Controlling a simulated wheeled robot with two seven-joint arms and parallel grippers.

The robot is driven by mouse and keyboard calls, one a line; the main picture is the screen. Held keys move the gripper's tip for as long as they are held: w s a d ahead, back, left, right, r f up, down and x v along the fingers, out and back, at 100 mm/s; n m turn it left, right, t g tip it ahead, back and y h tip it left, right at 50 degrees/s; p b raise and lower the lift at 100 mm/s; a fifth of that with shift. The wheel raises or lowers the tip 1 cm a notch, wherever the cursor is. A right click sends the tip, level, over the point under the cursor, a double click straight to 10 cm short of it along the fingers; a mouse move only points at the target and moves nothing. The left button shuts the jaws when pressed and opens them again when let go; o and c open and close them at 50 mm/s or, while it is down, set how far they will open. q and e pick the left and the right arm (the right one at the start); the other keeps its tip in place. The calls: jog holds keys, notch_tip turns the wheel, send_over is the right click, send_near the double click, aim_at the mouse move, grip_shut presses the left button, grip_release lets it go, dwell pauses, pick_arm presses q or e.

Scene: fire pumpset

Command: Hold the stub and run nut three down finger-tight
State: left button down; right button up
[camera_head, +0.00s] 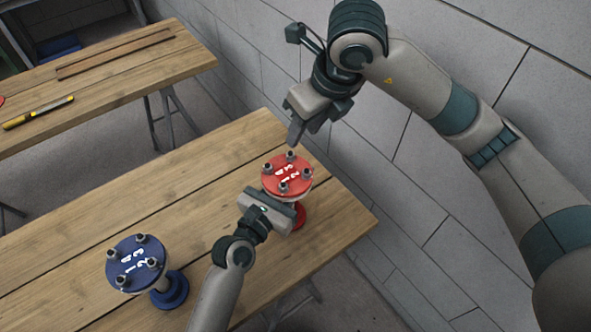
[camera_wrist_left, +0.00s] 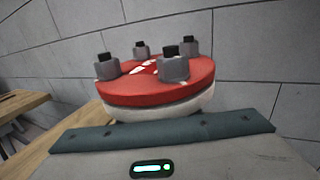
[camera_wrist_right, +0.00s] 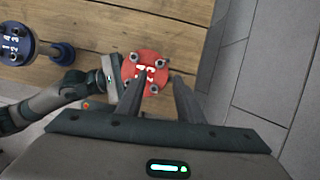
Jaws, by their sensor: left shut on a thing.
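The red stub (camera_head: 288,176) stands at the right end of the wooden table, its round flange numbered on top. Several grey nuts sit on dark studs around the flange; one near nut (camera_wrist_left: 173,68) shows large in the left wrist view. I cannot tell which is nut three. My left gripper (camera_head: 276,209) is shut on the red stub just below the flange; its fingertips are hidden. My right gripper (camera_head: 300,130) is above and behind the flange. In the right wrist view its two fingers (camera_wrist_right: 158,80) are apart and empty, with the red flange (camera_wrist_right: 147,70) beyond them.
A blue flanged stub (camera_head: 135,262) with several nuts stands at the left on the same table (camera_head: 190,195). A grey block wall (camera_head: 440,190) is close behind the right end. A second table (camera_head: 120,75) holds a yellow-handled tool (camera_head: 38,112).

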aim_at(291, 156)
jog(key=w+a+r+n+g+h, duration=0.1)
jog(key=n, duration=0.8)
jog(key=w+a+r+n+g, duration=0.1)
jog(key=n, duration=0.9)
jog(key=r+n+g+h, duration=0.1)
jog(key=n, duration=0.9)
jog(key=shift+w+a+r+h, duration=0.15)
jog(key=shift+w+a+h, duration=0.15)
jog(key=shift+w+a, duration=0.1)
notch_tip(291, 156, down, 12)
